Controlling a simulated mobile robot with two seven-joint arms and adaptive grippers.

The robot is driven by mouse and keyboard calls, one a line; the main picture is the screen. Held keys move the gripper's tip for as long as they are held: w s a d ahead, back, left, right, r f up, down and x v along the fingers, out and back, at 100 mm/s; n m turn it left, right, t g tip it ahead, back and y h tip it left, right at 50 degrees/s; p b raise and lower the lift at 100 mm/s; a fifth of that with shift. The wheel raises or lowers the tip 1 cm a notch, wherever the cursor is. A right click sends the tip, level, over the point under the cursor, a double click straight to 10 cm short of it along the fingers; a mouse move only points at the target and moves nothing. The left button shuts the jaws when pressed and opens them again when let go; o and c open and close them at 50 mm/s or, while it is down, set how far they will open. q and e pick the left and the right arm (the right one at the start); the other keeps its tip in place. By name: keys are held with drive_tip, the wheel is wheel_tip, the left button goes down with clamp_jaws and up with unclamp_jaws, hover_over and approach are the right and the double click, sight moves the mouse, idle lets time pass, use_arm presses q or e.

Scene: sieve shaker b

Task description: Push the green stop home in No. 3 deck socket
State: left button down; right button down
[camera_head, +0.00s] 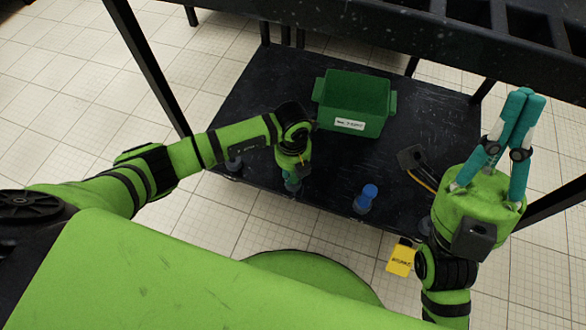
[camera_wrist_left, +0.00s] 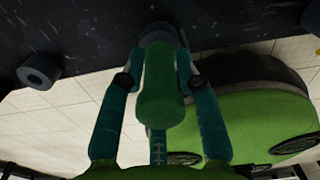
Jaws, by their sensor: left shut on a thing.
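My left gripper (camera_head: 292,184) is low over the front edge of the dark deck (camera_head: 260,100). In the left wrist view its teal fingers (camera_wrist_left: 158,78) are shut on the green stop (camera_wrist_left: 160,90), one on each side. The stop's far end is at a grey round socket (camera_wrist_left: 156,30), partly hidden behind it; how deep it sits I cannot tell. In the head view the hand hides the stop. No socket number is readable. My right gripper (camera_head: 522,95) points up at the right, fingertips together, with nothing seen between them.
An empty grey socket (camera_wrist_left: 38,72) shows in the left wrist view. A blue stop (camera_head: 366,196) stands on the deck right of my left gripper. A green crate (camera_head: 352,108) stands behind. A dark block with an orange cable (camera_head: 412,158) and a yellow tag (camera_head: 400,260) are at right.

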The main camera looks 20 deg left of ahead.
use_arm(q)
drive_tip(key=c, duration=0.8)
unclamp_jaws()
wheel_tip(320, 180, up, 12)
drive_tip(key=shift+s+f, duration=0.1)
